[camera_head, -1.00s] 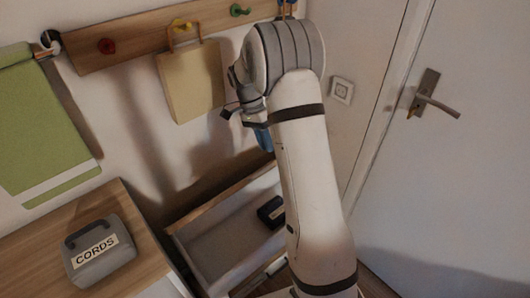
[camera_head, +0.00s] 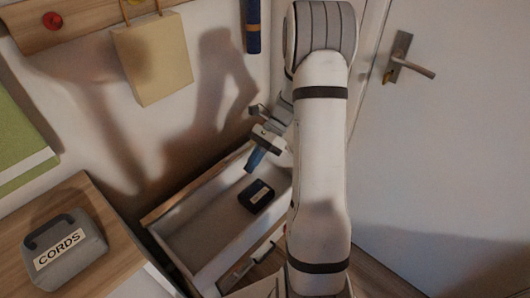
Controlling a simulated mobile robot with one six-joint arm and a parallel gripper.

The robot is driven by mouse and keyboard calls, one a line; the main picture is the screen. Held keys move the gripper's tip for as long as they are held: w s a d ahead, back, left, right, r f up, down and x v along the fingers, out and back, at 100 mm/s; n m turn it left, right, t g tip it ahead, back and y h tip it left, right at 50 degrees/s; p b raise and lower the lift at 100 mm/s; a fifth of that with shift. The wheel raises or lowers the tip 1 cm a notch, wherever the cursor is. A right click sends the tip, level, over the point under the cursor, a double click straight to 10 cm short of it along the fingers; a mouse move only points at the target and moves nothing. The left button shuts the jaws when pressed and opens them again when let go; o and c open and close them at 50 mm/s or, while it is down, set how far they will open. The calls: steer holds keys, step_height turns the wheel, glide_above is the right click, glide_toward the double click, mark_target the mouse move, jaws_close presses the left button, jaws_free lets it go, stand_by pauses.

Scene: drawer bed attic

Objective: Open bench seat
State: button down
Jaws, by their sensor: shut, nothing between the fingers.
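The bench seat (camera_head: 190,262) stands against the wall, left of my arm. Its pale compartment is open to view, and a wooden strip runs along its back edge. I cannot tell whether that strip is the raised lid or a rim. A small dark box (camera_head: 257,196) lies inside. My gripper (camera_head: 254,161) points down, with its blue tips just above the dark box in the picture, near the back edge. It is shut and empty. I cannot tell if it touches the bench. My arm hides the compartment's right end.
A grey case labelled CORDS (camera_head: 65,248) sits on a wooden top (camera_head: 112,232) at left. A tan bag (camera_head: 153,58) and a blue rolled item (camera_head: 253,25) hang above. A white door (camera_head: 440,150) is at right.

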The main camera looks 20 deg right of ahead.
steer(key=s+d+f+m+t+h+b, duration=0.1)
steer(key=d+f+m+t+h+b, duration=0.15)
steer(key=d+m+t, duration=0.55)
steer(key=s+d+f+m+t+h+b, duration=0.15)
steer(key=d+f+m+t+b, duration=0.35)
steer(key=t, duration=0.6)
steer(key=w+a+r+m, duration=0.1)
steer(key=w+a, duration=0.3)
steer(key=w, duration=0.7)
steer(key=shift+w+r, duration=0.3)
steer(key=shift+w, duration=0.1)
steer(key=shift+r, duration=0.1)
